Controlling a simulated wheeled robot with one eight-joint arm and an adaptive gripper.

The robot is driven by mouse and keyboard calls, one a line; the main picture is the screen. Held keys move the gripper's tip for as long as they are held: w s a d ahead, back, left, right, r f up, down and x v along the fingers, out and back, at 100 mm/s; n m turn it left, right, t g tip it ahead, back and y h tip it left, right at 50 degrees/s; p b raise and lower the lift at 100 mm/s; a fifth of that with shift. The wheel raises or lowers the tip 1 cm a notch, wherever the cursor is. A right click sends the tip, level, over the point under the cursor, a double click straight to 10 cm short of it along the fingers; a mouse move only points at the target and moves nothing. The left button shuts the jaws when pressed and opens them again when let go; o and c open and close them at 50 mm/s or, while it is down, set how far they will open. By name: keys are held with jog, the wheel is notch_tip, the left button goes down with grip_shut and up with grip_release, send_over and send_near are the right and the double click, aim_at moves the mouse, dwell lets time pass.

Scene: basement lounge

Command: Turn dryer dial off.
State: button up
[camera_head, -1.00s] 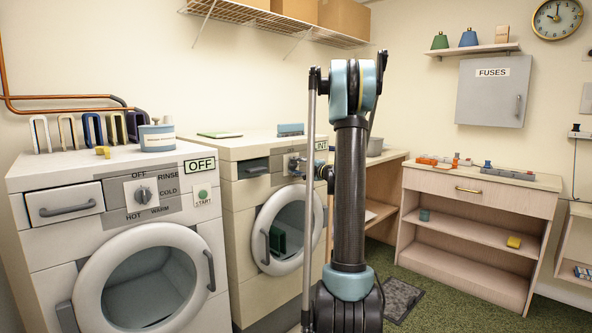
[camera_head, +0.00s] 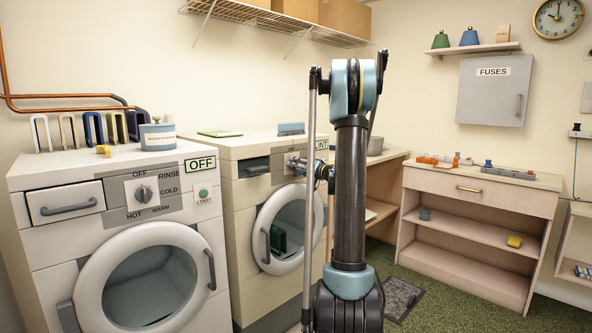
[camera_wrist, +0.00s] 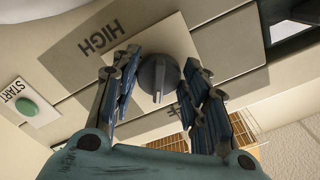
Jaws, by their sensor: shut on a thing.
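The dryer (camera_head: 238,215) is the cream machine right of the washer, with a round door. Its grey dial (camera_wrist: 158,75) shows in the wrist view on a light square plate, its ridge running roughly up and down the picture. A dark label reading HIGH (camera_wrist: 97,39) lies left of the dial. My gripper (camera_wrist: 160,82) has its blue-padded fingers on both sides of the dial and is shut on it. In the head view my gripper (camera_head: 297,163) is at the dryer's upper front, where the dial is mostly hidden.
The washer (camera_head: 60,250) stands at the left with its own dial (camera_head: 143,194). A green START button (camera_wrist: 28,106) is at the left in the wrist view. A shelf unit (camera_head: 480,195) with small items stands at the right. Green carpet lies between.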

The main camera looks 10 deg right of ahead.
jog(key=shift+o, duration=0.2)
jog(key=n, duration=0.5)
jog(key=shift+w+d, duration=0.15)
jog(key=shift+n, duration=1.5)
jog(key=o, duration=1)
jog(key=shift+o, duration=0.2)
jog(key=v, duration=1.2)
jog(key=shift+f, duration=0.1)
